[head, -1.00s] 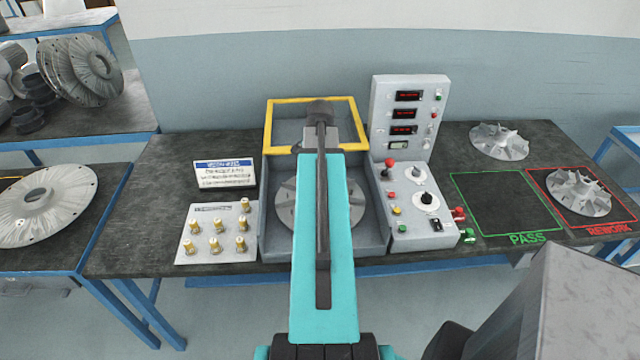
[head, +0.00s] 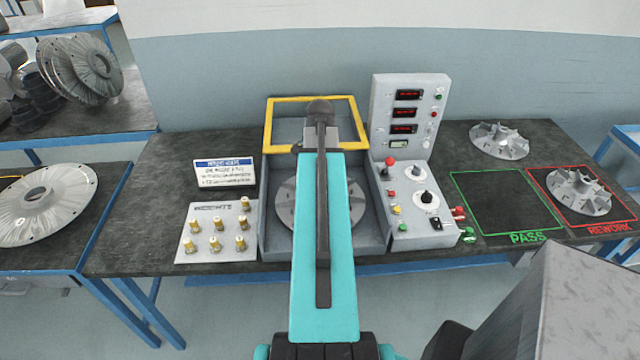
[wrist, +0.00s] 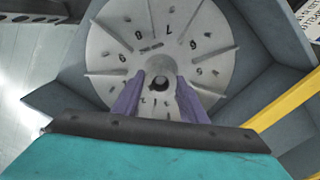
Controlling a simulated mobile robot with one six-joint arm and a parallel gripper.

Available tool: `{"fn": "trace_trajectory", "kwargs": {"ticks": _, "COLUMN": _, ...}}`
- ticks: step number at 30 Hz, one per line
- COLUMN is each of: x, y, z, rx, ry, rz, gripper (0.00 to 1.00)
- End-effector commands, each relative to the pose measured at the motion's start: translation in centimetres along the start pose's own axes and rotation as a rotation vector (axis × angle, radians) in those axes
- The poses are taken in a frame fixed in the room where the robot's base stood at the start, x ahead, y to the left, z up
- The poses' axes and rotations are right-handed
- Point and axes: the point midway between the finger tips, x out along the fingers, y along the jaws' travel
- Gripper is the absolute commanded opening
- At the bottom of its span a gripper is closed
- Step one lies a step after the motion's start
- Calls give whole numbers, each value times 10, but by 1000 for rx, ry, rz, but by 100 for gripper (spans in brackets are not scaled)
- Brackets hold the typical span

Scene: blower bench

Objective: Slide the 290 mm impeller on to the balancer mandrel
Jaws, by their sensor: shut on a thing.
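A grey finned impeller (wrist: 115,50) with numbers around its face lies inside the grey balancer housing (head: 373,238). In the head view its left part (head: 287,197) shows beside my arm. In the wrist view my gripper (wrist: 160,80) has its two purple fingers on either side of the central hub, shut on it. A dark round spot shows at the hub's centre; I cannot tell whether it is the bore or the mandrel's end. The mandrel is otherwise hidden, so how far the impeller sits on it cannot be seen. My arm covers the gripper in the head view.
A yellow frame (head: 310,99) stands up at the housing's back. A control panel (head: 410,115) is close on the right, a weights plate (head: 217,251) and sign (head: 224,172) on the left. The green PASS square (head: 505,200) is empty; another impeller (head: 578,192) lies in the red REWORK square.

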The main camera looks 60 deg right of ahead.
Motion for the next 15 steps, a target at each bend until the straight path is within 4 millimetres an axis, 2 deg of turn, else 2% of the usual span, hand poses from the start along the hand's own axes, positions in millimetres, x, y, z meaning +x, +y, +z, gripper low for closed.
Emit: {"fn": "trace_trajectory", "kwargs": {"ticks": 15, "x": 3, "y": 0, "z": 0, "rx": 0, "ry": 1, "rz": -1, "gripper": 15}}
